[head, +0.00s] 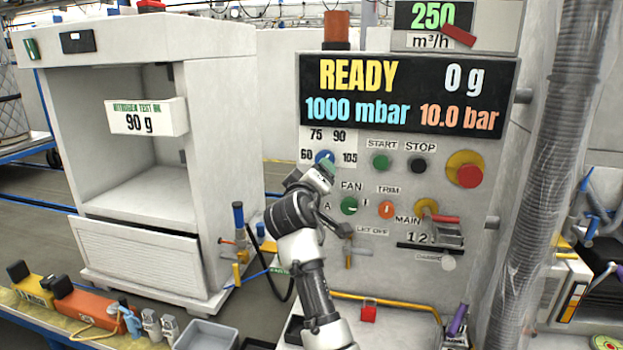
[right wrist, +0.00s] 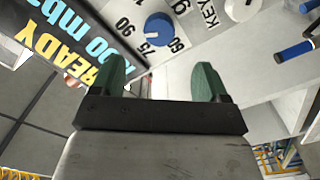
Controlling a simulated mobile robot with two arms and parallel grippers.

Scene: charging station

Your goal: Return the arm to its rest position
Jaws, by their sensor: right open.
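My right arm (head: 300,235) rises in front of the control panel (head: 400,265) in the head view. Its gripper (head: 322,176) is just in front of the blue knob (head: 324,157), partly covering it. In the right wrist view the two green fingers (right wrist: 160,82) are spread apart with nothing between them. The blue knob (right wrist: 160,29) with its 60, 75 and 90 marks lies beyond the fingers, apart from them in the picture. My left gripper is not in view.
A display (head: 408,95) reads READY, 0 g, 1000 mbar and 10.0 bar. Green START (head: 381,161), FAN (head: 349,205) and a red emergency button (head: 466,170) sit near the arm. A white cabinet (head: 220,150) stands left; a ribbed hose (head: 555,170) hangs right.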

